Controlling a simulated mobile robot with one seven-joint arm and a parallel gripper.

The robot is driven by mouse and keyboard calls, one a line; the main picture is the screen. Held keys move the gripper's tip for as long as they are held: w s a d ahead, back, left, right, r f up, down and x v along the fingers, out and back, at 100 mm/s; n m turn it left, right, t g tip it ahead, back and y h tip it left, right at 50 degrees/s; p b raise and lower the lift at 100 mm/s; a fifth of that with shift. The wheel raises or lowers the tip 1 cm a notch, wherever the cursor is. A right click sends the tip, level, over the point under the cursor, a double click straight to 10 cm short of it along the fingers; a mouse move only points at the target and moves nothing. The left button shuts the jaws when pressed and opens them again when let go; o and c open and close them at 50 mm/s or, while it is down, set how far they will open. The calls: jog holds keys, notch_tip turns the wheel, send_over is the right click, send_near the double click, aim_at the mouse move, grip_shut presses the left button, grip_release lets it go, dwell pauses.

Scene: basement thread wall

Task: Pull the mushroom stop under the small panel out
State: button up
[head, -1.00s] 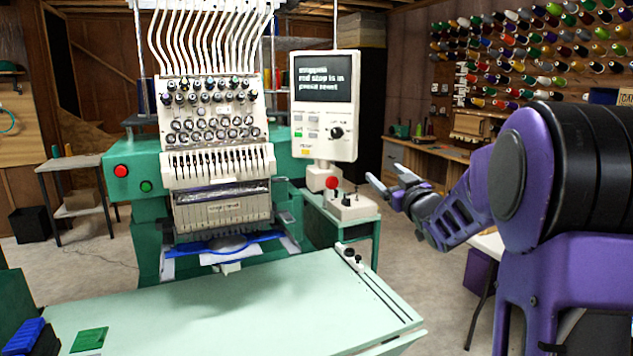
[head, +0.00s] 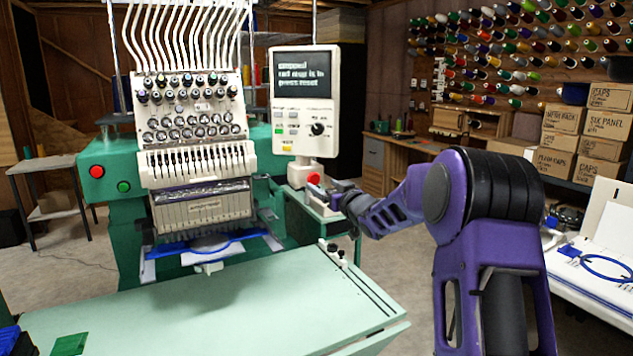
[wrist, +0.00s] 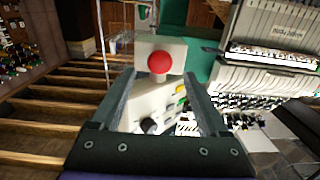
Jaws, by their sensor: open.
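The red mushroom stop (head: 314,179) sits on a pale box below the small panel (head: 304,102). The panel's screen has text about a red stop being in. In the wrist view the red mushroom stop (wrist: 159,62) shows as a round knob on its pale box, beyond the fingertips and roughly centred between them. My gripper (head: 328,189) is just right of the stop in the head view, overlapping part of the pale box. In the wrist view my gripper (wrist: 160,85) has its two fingers spread, with nothing visibly held. Whether a finger touches the stop cannot be told.
The green embroidery machine (head: 105,172) stands left of the panel, with its own red button (head: 97,171). A pale green table (head: 200,305) fills the front. Boxes (head: 583,133) and a white table (head: 600,275) are at the right. Floor shows between.

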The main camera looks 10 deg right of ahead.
aim_at(315, 180)
jog(key=shift+x, duration=2.6)
grip_shut()
